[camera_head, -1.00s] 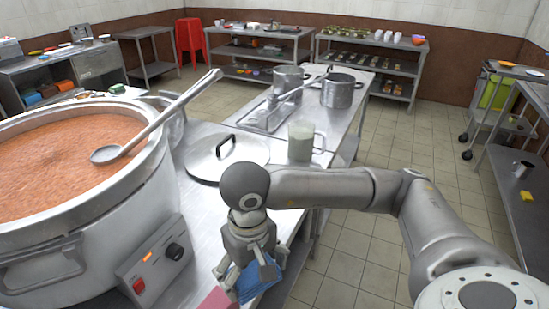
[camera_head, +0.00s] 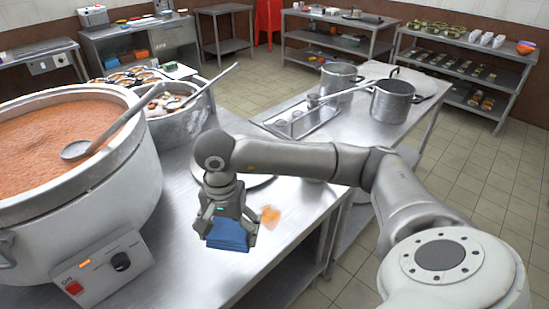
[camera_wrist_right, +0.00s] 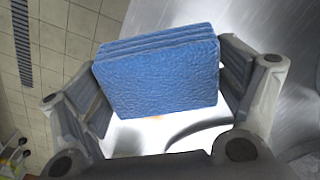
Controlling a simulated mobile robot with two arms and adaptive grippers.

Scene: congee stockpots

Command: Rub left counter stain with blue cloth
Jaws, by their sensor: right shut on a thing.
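The blue cloth (camera_head: 228,236) is a folded, layered pad held in my right gripper (camera_head: 226,222). In the right wrist view the cloth (camera_wrist_right: 157,75) sits between the two fingers, which press on its sides. An orange-brown stain (camera_head: 270,216) lies on the steel counter (camera_head: 180,258), just right of the cloth in the head view. In the right wrist view only a small orange trace shows below the cloth's edge. I cannot tell whether the cloth touches the counter. My left gripper is in neither view.
A large pot of orange congee (camera_head: 60,150) with a ladle (camera_head: 75,150) and a control box (camera_head: 105,268) stand at the left. A lid lies mostly hidden behind my right arm. Steel pots (camera_head: 393,101) and a tray (camera_head: 295,122) stand further back. The counter's right edge is close to the stain.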

